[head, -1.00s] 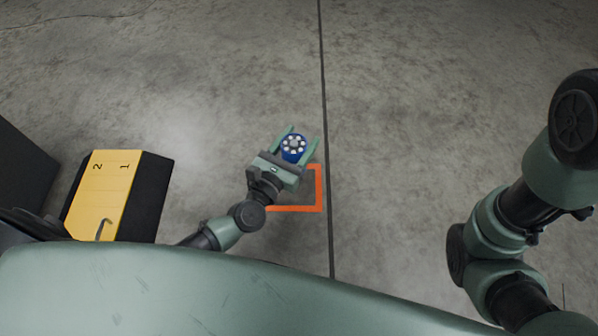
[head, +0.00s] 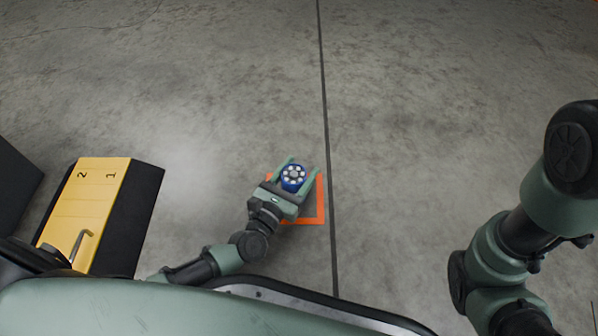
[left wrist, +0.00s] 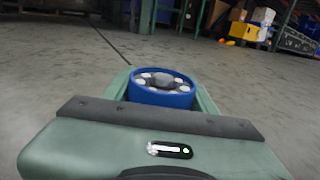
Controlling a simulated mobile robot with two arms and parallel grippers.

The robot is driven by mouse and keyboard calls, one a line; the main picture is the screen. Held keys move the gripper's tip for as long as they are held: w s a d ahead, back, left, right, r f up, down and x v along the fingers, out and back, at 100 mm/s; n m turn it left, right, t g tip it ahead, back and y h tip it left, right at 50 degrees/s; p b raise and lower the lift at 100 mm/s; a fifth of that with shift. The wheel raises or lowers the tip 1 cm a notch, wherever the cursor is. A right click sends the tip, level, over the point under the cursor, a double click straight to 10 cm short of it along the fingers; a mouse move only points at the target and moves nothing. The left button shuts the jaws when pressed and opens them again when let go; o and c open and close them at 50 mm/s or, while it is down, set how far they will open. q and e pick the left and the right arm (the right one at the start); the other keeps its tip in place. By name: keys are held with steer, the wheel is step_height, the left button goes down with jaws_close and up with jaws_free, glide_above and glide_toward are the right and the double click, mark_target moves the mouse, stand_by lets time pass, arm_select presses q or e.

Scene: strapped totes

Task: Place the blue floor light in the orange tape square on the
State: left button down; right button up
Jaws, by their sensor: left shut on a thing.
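The blue floor light (head: 293,178) is a round blue puck with several white lamps on top. My left gripper (head: 297,174) is shut on it, one green finger on each side. In the head view the light appears over the far part of the orange tape square (head: 321,200). The gripper and light hide much of the square's left and far sides. I cannot tell whether the light touches the floor. In the left wrist view the light (left wrist: 162,88) sits level between the fingers. My right arm shows at the right, but its gripper is out of view.
A yellow-topped black box (head: 100,210) marked 1 and 2, with a metal hook on it, stands at the left. A dark floor seam (head: 326,120) runs just right of the square. The concrete floor beyond is clear. Shelving and boxes (left wrist: 255,25) stand far off.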

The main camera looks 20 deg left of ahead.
arm_select(q)
steer(key=shift+c, duration=2.4)
jaws_free()
steer(key=shift+f, duration=0.15)
